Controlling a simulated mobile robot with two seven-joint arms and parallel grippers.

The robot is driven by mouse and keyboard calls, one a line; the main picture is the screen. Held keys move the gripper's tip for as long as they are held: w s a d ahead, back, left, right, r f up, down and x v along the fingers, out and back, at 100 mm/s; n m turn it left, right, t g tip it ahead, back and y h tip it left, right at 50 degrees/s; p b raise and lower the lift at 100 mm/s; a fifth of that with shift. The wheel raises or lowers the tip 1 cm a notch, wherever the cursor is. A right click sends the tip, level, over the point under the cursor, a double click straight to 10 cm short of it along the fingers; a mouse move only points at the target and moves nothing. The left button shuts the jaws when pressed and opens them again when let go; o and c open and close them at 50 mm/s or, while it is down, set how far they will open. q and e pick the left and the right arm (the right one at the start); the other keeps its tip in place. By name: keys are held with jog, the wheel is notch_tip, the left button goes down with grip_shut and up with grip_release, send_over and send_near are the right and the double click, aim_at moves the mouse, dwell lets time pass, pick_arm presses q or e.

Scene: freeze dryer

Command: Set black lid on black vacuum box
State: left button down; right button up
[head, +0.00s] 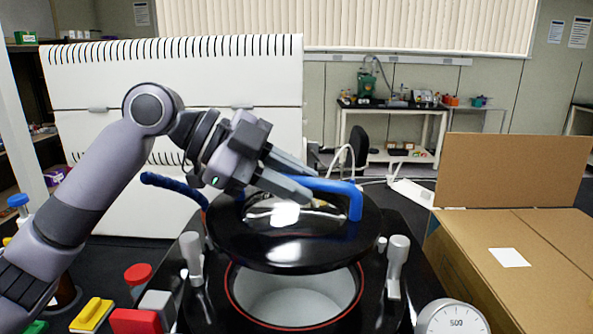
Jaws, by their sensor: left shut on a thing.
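The round, glossy black lid (240,243) has a blue handle (354,202) on top. My left gripper (305,184) is shut on the blue handle. The lid hangs over the rear part of the round opening of the black vacuum box (226,290). The front of the opening shows uncovered, with a red ring and a pale interior. The lid looks raised above the ring, but its rear edge is hard to judge. My right gripper is not in view.
Grey-white knobs (397,262) stand on both sides of the opening. A round gauge (450,318) is at the front right, beside an open cardboard box (480,262). Red and yellow parts (92,315) lie at the front left. A large white cabinet (250,75) stands behind.

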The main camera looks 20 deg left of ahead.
pick_arm(q)
jog(key=shift+f, duration=3.2)
notch_tip(320, 180, down, 2)
jog(key=shift+b, duration=0.75)
jog(key=shift+f, duration=0.7)
jog(key=c, duration=0.9)
grip_release()
jog(key=shift+f, duration=0.15)
